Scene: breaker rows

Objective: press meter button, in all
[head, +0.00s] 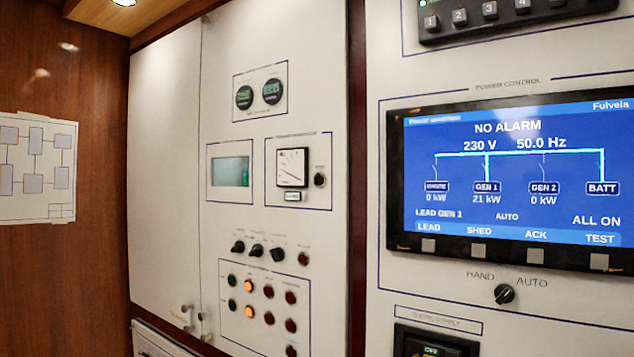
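An analog meter (291,167) with a white square face sits in a blue-outlined frame on the white cabinet panel, left of the middle of the head view. A small round dark button (320,180) is just right of the meter, with a tiny label above it that is too small to read. A small greenish label plate (292,196) is below the meter. Neither of my grippers shows in the head view, and nothing covers the meter or the button.
A large blue display (518,180) fills the right, with a HAND/AUTO knob (504,294) below it. Left of the meter is a small green screen (230,171). Knobs (257,251) and indicator lamps (249,311) sit lower. Door handles (204,325) stick out at lower left.

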